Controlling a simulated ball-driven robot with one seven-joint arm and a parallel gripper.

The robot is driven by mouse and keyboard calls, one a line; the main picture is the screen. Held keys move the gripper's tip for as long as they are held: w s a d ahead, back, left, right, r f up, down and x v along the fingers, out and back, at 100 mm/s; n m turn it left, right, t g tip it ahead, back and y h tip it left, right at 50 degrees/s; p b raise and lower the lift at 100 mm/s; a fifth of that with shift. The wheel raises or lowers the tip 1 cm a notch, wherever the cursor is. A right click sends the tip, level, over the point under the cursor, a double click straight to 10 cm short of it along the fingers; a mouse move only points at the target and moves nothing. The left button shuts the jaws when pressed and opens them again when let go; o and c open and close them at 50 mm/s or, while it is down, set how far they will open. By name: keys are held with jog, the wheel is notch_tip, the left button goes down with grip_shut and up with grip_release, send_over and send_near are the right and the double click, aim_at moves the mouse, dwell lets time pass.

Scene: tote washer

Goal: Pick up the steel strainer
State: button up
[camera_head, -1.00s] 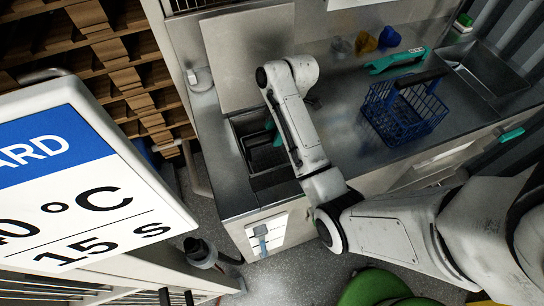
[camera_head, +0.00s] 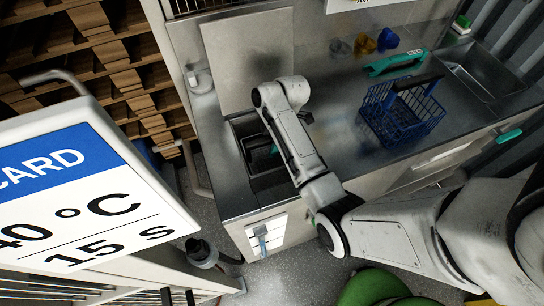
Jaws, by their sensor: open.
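I cannot make out the steel strainer for certain. A dark grey metal piece (camera_head: 262,160) sits inside the sink basin at the left of the steel counter, partly behind my arm, and I cannot tell if it is the strainer. A bit of teal shows beside it. My gripper (camera_head: 306,117) is mostly hidden by my own wrist. Only a small dark part of it shows, over the counter right of the basin. It is open, and I see nothing held in it.
A blue wire basket (camera_head: 402,115) with a dark handle stands on the counter (camera_head: 335,125). A second sink (camera_head: 485,70) is at right. A large sign (camera_head: 85,190) fills the left foreground.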

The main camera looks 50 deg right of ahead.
jog(key=shift+f, duration=0.1)
dwell(0.3)
grip_shut()
dwell(0.4)
dwell(0.9)
